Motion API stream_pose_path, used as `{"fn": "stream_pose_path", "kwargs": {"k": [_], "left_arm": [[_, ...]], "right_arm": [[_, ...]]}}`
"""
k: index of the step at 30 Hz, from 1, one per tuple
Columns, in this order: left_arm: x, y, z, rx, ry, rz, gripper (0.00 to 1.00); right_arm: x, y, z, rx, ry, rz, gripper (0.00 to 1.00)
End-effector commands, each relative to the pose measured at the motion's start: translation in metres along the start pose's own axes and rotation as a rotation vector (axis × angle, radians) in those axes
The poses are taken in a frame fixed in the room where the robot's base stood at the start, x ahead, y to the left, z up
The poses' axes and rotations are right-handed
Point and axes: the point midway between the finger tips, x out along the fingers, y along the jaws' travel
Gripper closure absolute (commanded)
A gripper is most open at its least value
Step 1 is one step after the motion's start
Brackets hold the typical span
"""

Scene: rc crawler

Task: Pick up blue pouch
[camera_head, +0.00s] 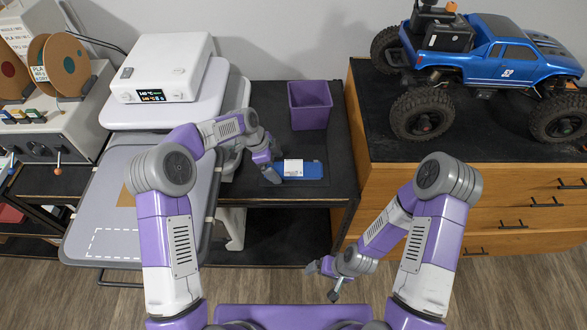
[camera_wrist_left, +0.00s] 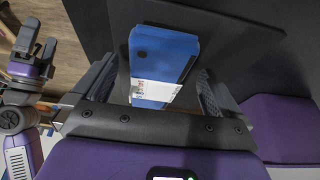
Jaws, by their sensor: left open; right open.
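The blue pouch (camera_head: 312,171) lies on the dark table, with a white label towards its left end. In the left wrist view the pouch (camera_wrist_left: 163,55) sits between the two spread fingers, its label close to the palm. My left gripper (camera_head: 272,168) is open at the left end of the pouch and covers part of that end. Whether the fingers touch it I cannot tell. My right gripper (camera_head: 325,280) is open and empty, low in front of the table, well away from the pouch.
A purple bin (camera_head: 310,112) stands behind the pouch. A white and grey machine (camera_head: 165,75) is to the left. A wooden drawer cabinet (camera_head: 480,185) with a blue RC crawler (camera_head: 490,60) on it is to the right. The dark table top (camera_head: 335,150) is bare right of the pouch.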

Motion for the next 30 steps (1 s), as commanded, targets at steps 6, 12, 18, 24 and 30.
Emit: {"fn": "stream_pose_path", "kwargs": {"k": [6, 12, 18, 24, 30], "left_arm": [[0.0103, 0.0001, -0.0006, 0.001, 0.000, -0.001, 0.00], [0.0100, 0.0002, -0.0003, 0.001, 0.000, -0.001, 0.11], [0.0098, 0.0002, -0.0003, 0.001, 0.000, -0.001, 0.41], [0.0095, 0.0000, -0.0004, 0.001, 0.000, -0.001, 0.59], [0.0051, -0.0004, -0.0022, 0.001, 0.000, -0.003, 0.59]], "right_arm": [[-0.0002, -0.0001, 0.0000, 0.000, 0.000, 0.000, 0.03], [-0.0002, -0.0001, 0.0001, 0.000, 0.000, 0.000, 0.03], [-0.0002, -0.0001, 0.0001, 0.000, 0.000, 0.000, 0.03], [-0.0002, -0.0001, 0.0001, 0.000, 0.000, 0.000, 0.03], [-0.0002, -0.0001, 0.0001, 0.000, 0.000, 0.000, 0.03]]}}
